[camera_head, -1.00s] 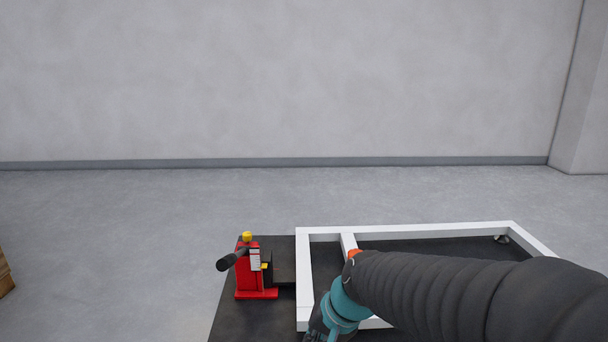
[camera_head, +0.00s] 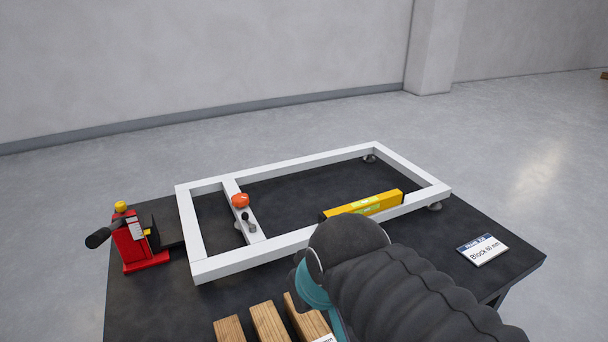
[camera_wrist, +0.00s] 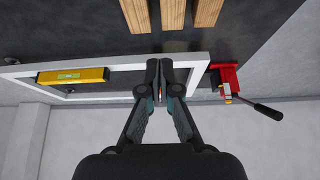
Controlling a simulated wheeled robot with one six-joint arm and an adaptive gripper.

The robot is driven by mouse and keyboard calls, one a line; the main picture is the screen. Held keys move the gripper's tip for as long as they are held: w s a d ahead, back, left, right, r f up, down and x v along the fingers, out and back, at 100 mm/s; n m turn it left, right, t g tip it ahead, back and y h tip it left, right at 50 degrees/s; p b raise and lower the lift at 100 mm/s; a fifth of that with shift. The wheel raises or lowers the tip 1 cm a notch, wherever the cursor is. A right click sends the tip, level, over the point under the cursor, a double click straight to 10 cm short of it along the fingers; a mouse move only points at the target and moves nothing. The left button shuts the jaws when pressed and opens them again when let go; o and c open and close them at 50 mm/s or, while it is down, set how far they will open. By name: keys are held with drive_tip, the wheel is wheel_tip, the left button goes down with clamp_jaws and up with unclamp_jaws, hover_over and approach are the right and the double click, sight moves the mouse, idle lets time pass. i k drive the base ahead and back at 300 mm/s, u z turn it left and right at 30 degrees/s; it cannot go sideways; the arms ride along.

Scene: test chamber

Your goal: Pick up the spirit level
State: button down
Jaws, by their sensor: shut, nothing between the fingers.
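The spirit level (camera_head: 372,204) is a yellow bar with green vials, lying along the near right side of the white frame (camera_head: 223,265). In the wrist view the spirit level (camera_wrist: 73,76) lies on the frame at the left, apart from my gripper. My gripper (camera_wrist: 166,66) is shut and empty, with its fingertips together near the frame's edge in that picture. In the head view the gripper itself is hidden behind my arm, which also covers part of the frame's near side.
The frame rests on a black table (camera_head: 150,300). A red jack (camera_head: 135,243) with a black handle stands at the left. Several wooden blocks (camera_head: 268,324) lie at the front. A label card (camera_head: 482,250) lies at the right. An orange-topped item (camera_head: 240,200) sits on the frame's crossbar.

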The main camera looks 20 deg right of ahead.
sight(374, 204)
drive_tip(key=k, duration=1.15)
drive_tip(key=z, duration=1.1)
drive_tip(key=i, duration=0.8)
drive_tip(key=z, duration=0.5)
